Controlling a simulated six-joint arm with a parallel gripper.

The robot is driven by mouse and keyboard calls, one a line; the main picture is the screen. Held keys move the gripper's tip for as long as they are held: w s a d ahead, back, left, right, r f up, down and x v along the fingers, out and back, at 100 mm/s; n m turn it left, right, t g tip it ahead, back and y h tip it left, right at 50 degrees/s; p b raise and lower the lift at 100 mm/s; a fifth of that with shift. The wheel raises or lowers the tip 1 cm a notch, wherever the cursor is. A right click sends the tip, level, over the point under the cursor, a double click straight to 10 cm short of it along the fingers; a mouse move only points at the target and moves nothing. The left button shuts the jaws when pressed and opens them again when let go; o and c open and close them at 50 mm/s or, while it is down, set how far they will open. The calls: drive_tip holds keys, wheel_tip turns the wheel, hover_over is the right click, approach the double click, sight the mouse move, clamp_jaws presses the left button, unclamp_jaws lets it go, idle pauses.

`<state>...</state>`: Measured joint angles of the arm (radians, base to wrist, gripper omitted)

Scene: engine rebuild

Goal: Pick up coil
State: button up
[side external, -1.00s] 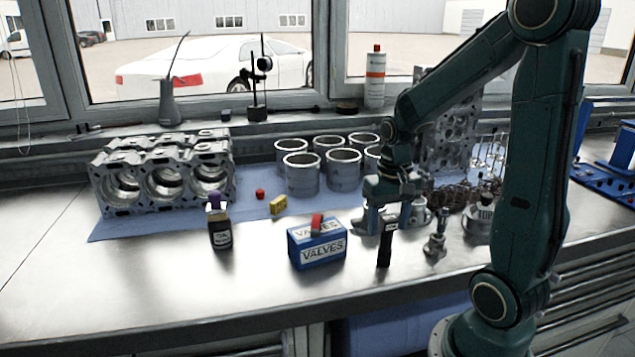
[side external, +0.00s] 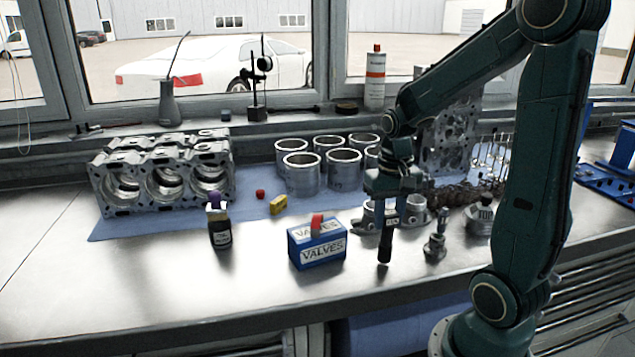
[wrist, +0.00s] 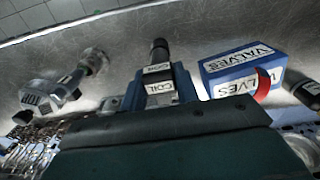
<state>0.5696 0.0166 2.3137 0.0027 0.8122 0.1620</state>
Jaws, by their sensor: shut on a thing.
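The coil (side external: 385,247) is a slim black piece with a white label near its top. It stands upright at the front of the metal bench, right of the blue valves box. In the wrist view the coil (wrist: 159,52) points away from me, and its white COIL labels can be read. My gripper (side external: 392,213) points down over the coil and is shut on its upper part. In the wrist view the blue fingers lie on both sides of the labelled part. I cannot tell whether the coil's foot still touches the bench.
The valves box (side external: 318,250), with a red piece on top, is close on the left. A small metal part (side external: 436,243) stands close on the right. A dark bottle (side external: 219,231), cylinder liners (side external: 302,175) and an engine block (side external: 160,180) are farther left. The front edge is near.

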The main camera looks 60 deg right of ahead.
drive_tip(key=shift+r, duration=4.4)
drive_tip(key=shift+w+d, duration=0.1)
